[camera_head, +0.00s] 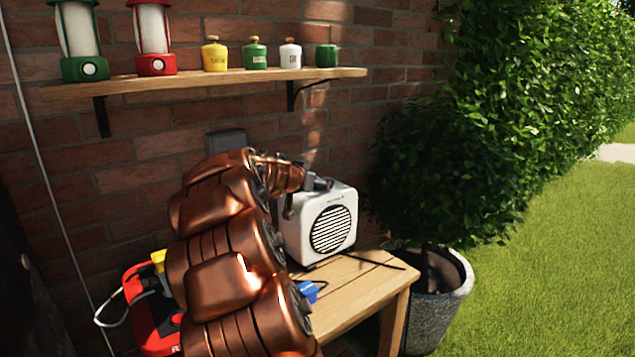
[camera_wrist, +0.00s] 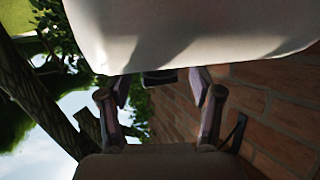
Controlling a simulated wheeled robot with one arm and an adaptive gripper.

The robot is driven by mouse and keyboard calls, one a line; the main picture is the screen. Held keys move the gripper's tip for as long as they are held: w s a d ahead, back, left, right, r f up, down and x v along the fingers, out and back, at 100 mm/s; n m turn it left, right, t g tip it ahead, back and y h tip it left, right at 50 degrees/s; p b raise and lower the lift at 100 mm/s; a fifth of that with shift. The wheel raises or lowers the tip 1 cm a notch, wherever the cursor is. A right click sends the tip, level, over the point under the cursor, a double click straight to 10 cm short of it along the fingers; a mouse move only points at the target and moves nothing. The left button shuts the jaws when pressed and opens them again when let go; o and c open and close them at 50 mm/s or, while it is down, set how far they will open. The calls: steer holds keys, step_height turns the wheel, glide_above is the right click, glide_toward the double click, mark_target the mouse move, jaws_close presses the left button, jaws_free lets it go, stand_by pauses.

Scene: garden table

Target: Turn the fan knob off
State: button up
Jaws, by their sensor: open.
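The fan (camera_head: 333,225) is a white box with a round black grille, standing on the wooden table (camera_head: 365,290). My gripper (camera_head: 306,190) is at the fan's upper left edge, its fingers spread at the top and left side. In the wrist view a pale surface, apparently the fan's casing (camera_wrist: 190,30), fills the top, close to the fingertips. My two fingers (camera_wrist: 161,88) are apart there. A small dark piece shows between them at the casing's edge; I cannot tell whether it is the knob. No knob is clearly visible in the head view, where my arm covers part of the fan.
A shelf (camera_head: 210,78) above holds two lanterns (camera_head: 153,30) and several small jars (camera_head: 255,55). A red object (camera_head: 150,305) with a cable lies left of my arm, and a blue plug (camera_head: 312,290) right of it. A potted bush (camera_head: 440,295) stands right of the table.

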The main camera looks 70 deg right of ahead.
steer(key=shift+d, duration=0.2)
steer(key=shift+c, duration=0.2)
steer(key=c, duration=1.1)
